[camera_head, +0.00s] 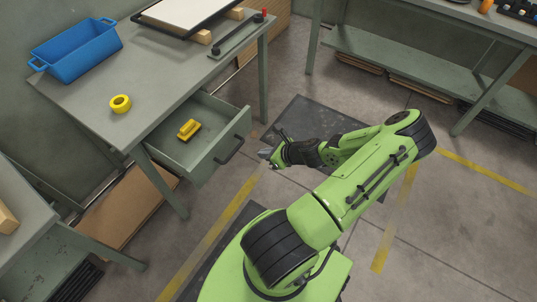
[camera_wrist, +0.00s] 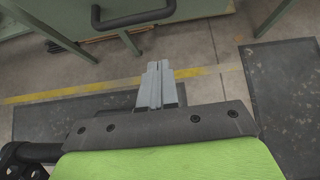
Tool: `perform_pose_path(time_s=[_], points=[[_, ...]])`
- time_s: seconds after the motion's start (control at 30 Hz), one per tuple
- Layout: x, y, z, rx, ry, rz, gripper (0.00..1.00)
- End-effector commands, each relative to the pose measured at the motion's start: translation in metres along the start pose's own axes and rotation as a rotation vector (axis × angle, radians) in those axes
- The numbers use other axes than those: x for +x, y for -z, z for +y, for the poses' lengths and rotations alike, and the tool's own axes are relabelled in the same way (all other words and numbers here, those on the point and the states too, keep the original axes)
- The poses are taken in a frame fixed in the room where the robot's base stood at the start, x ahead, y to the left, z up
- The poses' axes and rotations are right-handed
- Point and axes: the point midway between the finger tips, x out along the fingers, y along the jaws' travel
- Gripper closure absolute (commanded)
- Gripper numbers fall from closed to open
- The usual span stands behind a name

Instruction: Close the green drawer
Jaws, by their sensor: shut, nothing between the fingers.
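The green drawer (camera_head: 205,136) under the workbench stands pulled out, with a small yellow object (camera_head: 189,129) lying inside it. Its dark bar handle (camera_head: 230,150) is on the front face. In the wrist view the handle (camera_wrist: 133,19) shows at the top, beyond my fingertips. My gripper (camera_head: 266,155) is in front of the drawer, just right of the handle in the head view, and looks apart from it. In the wrist view my gripper (camera_wrist: 157,68) has its fingers together with nothing between them.
The workbench (camera_head: 165,75) carries a blue bin (camera_head: 77,52), a yellow tape roll (camera_head: 120,104) and a framed board. Its legs flank the drawer. Brown boards (camera_head: 125,210) lie beneath. Dark mats (camera_head: 310,120) lie on the floor, which is open in front of the drawer.

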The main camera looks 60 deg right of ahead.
Motion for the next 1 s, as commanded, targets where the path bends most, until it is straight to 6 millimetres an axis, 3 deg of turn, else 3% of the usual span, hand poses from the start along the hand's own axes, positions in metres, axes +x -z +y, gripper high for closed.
perform_pose_path(time_s=[0.2, 0.33, 1.0], points=[[0.049, -0.001, 0.001, -0.004, -0.002, -0.001, 1.0], [0.06, -0.02, 0.0, -0.006, 0.0, 0.0, 1.0], [0.073, -0.037, 0.0, -0.004, -0.001, 0.002, 1.0]])
